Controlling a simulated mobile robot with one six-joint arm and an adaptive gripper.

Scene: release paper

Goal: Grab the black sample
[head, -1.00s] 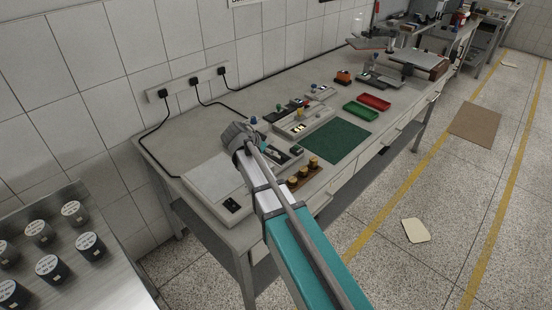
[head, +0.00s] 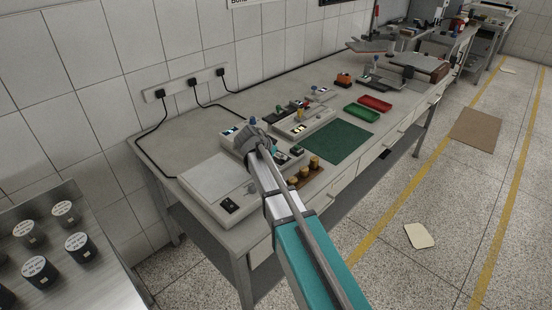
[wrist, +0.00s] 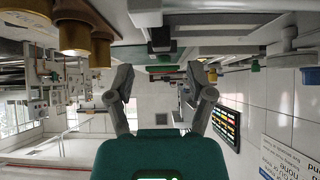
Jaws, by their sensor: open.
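Several black cylinders with white printed tops (head: 38,270) stand on a metal surface at the lower left of the head view. I cannot tell whether the black sample is one of these or a small dark piece on the bench. My gripper (wrist: 161,88) is open in the wrist view, its two grey fingers wide apart with nothing between them. In the head view my arm reaches over the near part of the bench, and the fingers are hidden or too small to make out. The wrist view looks upside down.
The long bench (head: 175,140) holds a pale flat-topped device (head: 215,180), gold-brown cylinders (head: 303,172), a green mat (head: 340,141), a green tray (head: 361,114) and a red tray (head: 376,102). A tiled wall with cables is behind. The gold-brown cylinders (wrist: 75,38) sit close in the wrist view.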

